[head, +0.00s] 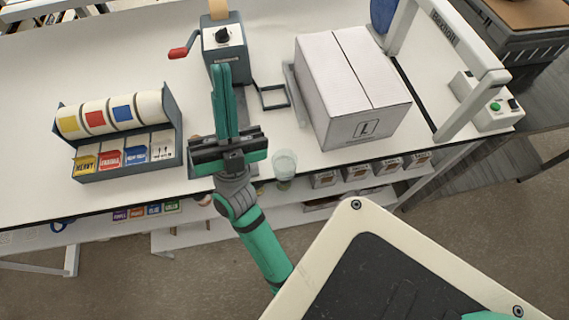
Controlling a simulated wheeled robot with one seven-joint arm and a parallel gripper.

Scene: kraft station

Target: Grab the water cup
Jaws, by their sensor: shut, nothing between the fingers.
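The water cup (284,165) is a small clear glass at the front edge of the white table, in the middle of the head view. It looks upright. My gripper (221,70) is to the left of the cup and reaches past it toward the back of the table. Its two green fingers are together with nothing between them. The cup stands just right of my gripper's wide dark base, apart from the fingers.
A white box (350,85) stands right of the cup. A grey dispenser with a red handle (224,48) stands just behind my fingers. A label-roll rack (120,132) is at left. A grey frame machine (452,70) is at right. Small bins (355,172) sit below the table edge.

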